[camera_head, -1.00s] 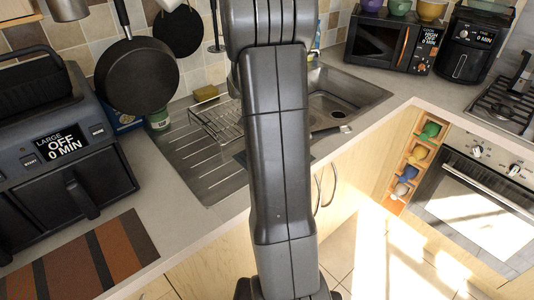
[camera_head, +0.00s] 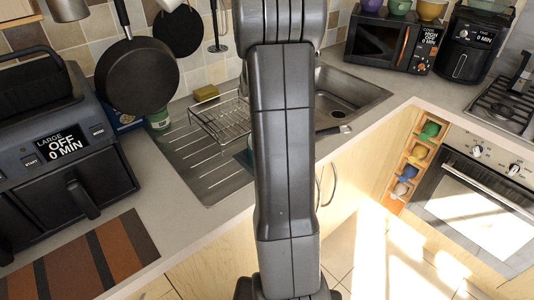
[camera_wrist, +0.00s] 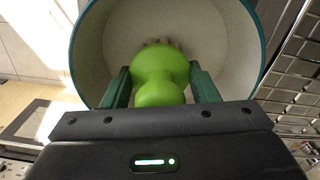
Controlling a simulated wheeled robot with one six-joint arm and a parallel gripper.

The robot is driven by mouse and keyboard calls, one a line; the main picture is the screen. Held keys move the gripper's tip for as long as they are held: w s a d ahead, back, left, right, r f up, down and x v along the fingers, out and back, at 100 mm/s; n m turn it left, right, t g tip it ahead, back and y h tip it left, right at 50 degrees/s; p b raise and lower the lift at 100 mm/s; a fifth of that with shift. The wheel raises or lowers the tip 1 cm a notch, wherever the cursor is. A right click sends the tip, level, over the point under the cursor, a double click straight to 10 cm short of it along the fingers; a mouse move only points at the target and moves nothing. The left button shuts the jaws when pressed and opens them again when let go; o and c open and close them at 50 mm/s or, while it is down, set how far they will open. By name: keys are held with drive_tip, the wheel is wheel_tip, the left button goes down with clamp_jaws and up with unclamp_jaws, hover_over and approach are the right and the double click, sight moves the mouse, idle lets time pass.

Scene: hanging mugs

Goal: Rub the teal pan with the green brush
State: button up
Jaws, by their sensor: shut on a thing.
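In the wrist view my gripper (camera_wrist: 161,82) is shut on the green brush (camera_wrist: 160,68), a bright green rounded handle between its two dark green fingers. Pale bristles show at the brush's far end. The teal pan (camera_wrist: 112,38) has a teal rim and a pale cream inside. It fills the upper middle of the wrist view, and the brush head is over or in its bowl. I cannot tell whether the bristles touch it. In the head view my arm hides the gripper and brush. Only a small teal edge shows beside the arm, perhaps the pan.
A wire dish rack (camera_head: 222,118) stands on the steel drainer (camera_head: 205,178), and also shows right of the pan in the wrist view (camera_wrist: 297,75). The sink (camera_head: 345,95) is behind my arm to the right.

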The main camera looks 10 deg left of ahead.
drive_tip(key=shift+w+d, duration=0.25)
drive_tip(key=shift+d, duration=0.6)
drive_tip(key=shift+r, duration=0.1)
drive_tip(key=shift+r+p, duration=0.6)
drive_tip(key=shift+r+p, duration=1.15)
drive_tip(key=shift+r, duration=0.35)
drive_tip(key=shift+r, duration=0.15)
drive_tip(key=shift+r+p, duration=1.55)
drive_tip(key=shift+r, duration=0.3)
